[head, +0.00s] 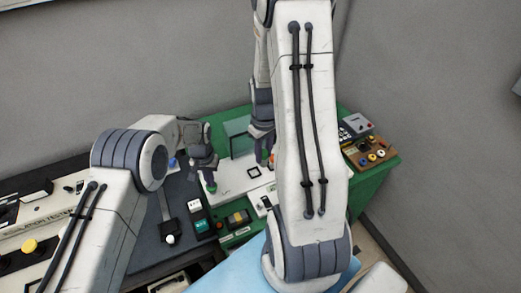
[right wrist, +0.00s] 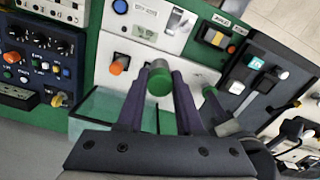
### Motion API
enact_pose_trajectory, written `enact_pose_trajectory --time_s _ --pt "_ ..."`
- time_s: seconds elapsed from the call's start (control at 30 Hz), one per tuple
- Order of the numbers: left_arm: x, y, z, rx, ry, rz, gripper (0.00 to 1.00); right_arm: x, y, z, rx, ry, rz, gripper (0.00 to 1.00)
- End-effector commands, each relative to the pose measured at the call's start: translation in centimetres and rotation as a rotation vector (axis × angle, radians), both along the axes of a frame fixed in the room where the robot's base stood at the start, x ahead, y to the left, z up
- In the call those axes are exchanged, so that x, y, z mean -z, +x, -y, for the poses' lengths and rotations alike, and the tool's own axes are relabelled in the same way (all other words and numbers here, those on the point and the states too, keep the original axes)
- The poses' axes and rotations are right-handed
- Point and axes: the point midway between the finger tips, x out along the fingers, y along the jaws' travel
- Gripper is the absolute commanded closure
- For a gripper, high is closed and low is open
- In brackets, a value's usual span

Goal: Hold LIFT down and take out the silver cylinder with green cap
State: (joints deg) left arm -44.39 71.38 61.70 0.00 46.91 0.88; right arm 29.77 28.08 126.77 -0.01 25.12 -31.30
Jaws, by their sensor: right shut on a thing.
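The silver cylinder with a green cap (right wrist: 159,84) is between the two dark fingers of my right gripper (right wrist: 160,105) in the right wrist view. The gripper is shut on it, in front of a white panel (right wrist: 150,30). In the head view my right gripper (head: 262,142) is above the white panel, partly hidden by my right arm. My left gripper (head: 207,172) is low over the left part of this panel, at a green-topped part (head: 211,187). Its finger gap is too small to judge. I cannot read a LIFT label.
A clear greenish box (right wrist: 92,112) stands beside the right gripper. An orange knob (right wrist: 117,67) sticks up near it. A brown box with knobs (head: 370,154) stands at the right of the green table (head: 385,172). Dark and pale control panels fill the left.

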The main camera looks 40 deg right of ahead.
Motion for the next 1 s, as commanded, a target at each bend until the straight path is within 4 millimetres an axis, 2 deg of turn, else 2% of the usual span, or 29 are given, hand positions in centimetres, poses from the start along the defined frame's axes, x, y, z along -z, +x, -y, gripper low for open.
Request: enact_pose_trajectory --time_s 0.2,0.57,1.0 --pt "0.1 0.0 0.0 0.0 0.001 -0.001 1.0 -0.8 -1.4 -0.3 0.002 0.0 0.0 1.0" --pt "0.0 0.0 0.0 0.0 0.001 -0.001 1.0 -0.8 -1.5 -0.4 0.001 0.0 0.0 1.0" --pt "-3.0 0.0 0.0 0.0 -0.001 0.001 1.0 -0.8 -1.5 -0.4 0.001 0.0 0.0 1.0"
